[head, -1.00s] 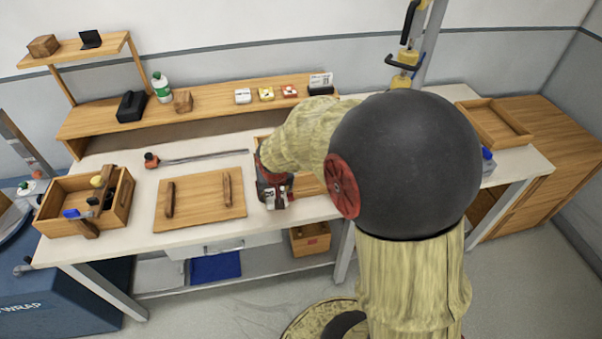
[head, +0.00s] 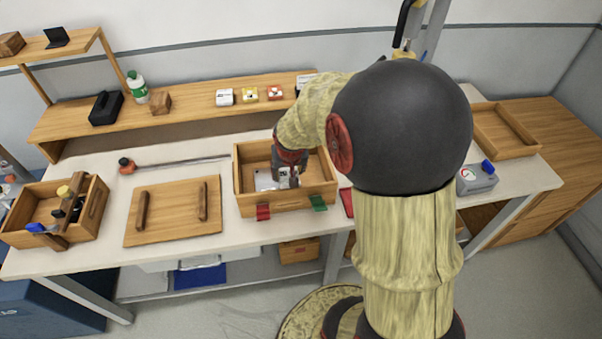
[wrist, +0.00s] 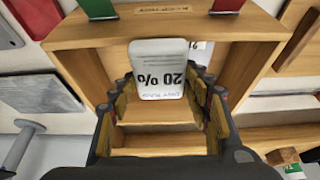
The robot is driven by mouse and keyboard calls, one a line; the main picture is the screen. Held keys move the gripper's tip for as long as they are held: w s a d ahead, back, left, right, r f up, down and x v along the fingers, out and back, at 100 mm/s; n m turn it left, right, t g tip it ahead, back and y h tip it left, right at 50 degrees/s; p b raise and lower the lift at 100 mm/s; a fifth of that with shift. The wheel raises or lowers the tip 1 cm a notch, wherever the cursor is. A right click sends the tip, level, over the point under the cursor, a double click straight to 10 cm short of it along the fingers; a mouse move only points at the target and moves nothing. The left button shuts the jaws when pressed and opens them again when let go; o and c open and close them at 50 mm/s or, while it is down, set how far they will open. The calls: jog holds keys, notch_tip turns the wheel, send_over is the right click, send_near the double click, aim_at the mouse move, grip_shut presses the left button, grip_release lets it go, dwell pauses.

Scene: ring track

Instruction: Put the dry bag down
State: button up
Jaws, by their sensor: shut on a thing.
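My gripper (wrist: 165,85) is shut on a white pouch marked 20% (wrist: 158,68), which I take to be the dry bag. The pouch sits between the fingers in the wrist view. In the head view my gripper (head: 288,172) points down inside the open wooden box (head: 275,203), with the pouch mostly hidden by the fingers. A pale flat item (head: 265,181) lies in the box, left of the gripper. A white piece with print (wrist: 201,52) shows behind the pouch. I cannot tell whether the pouch touches the box floor.
Red (head: 263,212) and green (head: 318,203) tabs hang on the box's front. A wooden lid with two handles (head: 172,212) lies to the left, beside a tool caddy (head: 95,215). A shelf with small boxes (head: 249,95) runs behind. An empty tray (head: 505,131) stands right.

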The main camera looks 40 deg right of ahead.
jog(key=w+d+f+b, duration=0.1)
jog(key=w+d+f, duration=0.15)
jog(key=d, duration=0.35)
jog(key=b, duration=0.2)
send_over(304, 175)
jog(key=s+a, duration=0.1)
jog(key=s, duration=0.1)
notch_tip(304, 175, down, 6)
jog(key=shift+w+r, duration=0.15)
jog(key=shift+r, duration=0.05)
jog(key=shift+w+d+f+b, duration=0.15)
jog(key=shift+f+b, duration=0.2)
jog(key=shift+f, duration=1.35)
jog(key=shift+f, duration=0.1)
jog(key=shift+f, duration=0.15)
jog(key=o, duration=1)
jog(key=shift+o, duration=0.6)
jog(key=shift+r, duration=0.2)
